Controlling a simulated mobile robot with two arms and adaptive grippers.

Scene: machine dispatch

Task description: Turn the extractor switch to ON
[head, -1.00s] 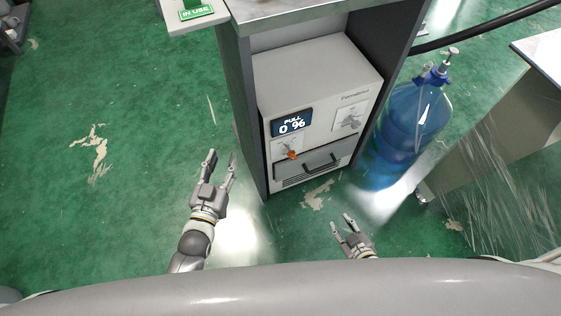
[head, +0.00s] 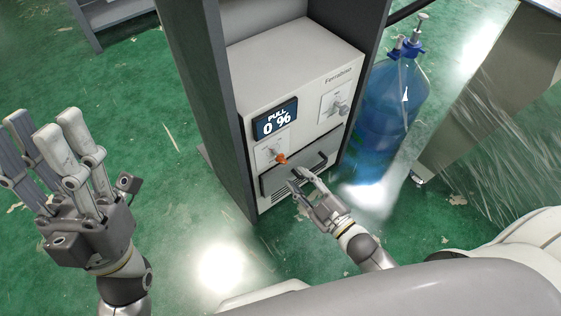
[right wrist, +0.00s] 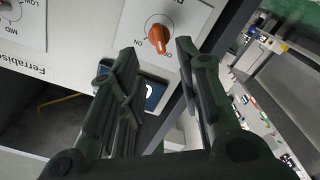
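The extractor (head: 295,62) is a light grey box labelled Ferrabise, set in a dark-framed stand. Its front has an orange switch (head: 281,158) on a white plate, below a display reading "PULL 0 %". My right gripper (head: 299,180) is open and empty, close to the front, just below and right of the switch. In the right wrist view the switch appears between its fingertips. My left gripper (head: 52,132) is open and empty at the left, away from the extractor.
A second dial plate (head: 334,104) is at the panel's upper right. A dark handle (head: 296,176) spans the lower front, close to my right gripper. A blue water bottle (head: 392,95) stands right of the stand. Green floor (head: 165,190) is free on the left.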

